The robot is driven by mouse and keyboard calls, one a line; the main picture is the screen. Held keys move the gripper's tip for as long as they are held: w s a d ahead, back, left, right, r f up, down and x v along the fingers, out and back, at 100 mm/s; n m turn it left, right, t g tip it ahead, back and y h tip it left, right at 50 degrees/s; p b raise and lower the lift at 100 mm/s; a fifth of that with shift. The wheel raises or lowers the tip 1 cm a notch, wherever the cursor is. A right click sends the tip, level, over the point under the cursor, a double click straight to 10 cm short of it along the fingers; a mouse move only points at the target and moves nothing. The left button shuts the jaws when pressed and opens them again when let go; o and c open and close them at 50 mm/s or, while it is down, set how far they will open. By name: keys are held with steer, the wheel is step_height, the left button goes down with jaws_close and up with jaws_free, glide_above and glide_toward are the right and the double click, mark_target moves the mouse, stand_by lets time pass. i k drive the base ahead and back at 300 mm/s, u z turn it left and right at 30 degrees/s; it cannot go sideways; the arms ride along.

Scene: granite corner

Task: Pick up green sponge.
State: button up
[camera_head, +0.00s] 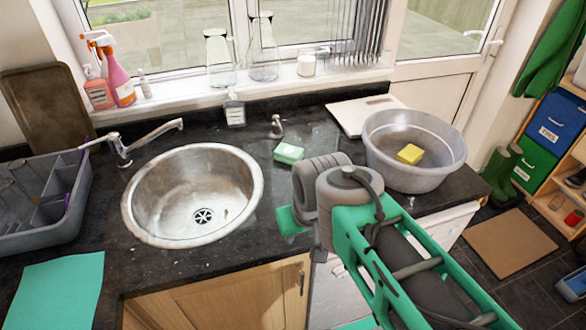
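The green sponge (288,153) lies on the dark granite worktop, right of the round steel sink and left of the grey basin. It is a small pale green block, fully visible apart from my arm close in front of it. My arm reaches in from the lower right, its grey joints just right of and nearer than the sponge. Nothing is seen touching the sponge.
The steel sink (192,228) with its tap (140,144) is left of the sponge. A grey basin (385,170) holding a yellow sponge (410,154) stands right. A small metal fitting (276,127) and a soap bottle (234,110) stand behind. A grey dish rack (68,212) is far left.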

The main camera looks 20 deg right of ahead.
mark_target(288, 154)
steer(key=k, duration=0.7)
steer(key=z, duration=0.9)
steer(key=i, duration=0.6)
steer(key=u, duration=0.85)
steer(key=i, duration=0.55)
steer(key=u, duration=0.05)
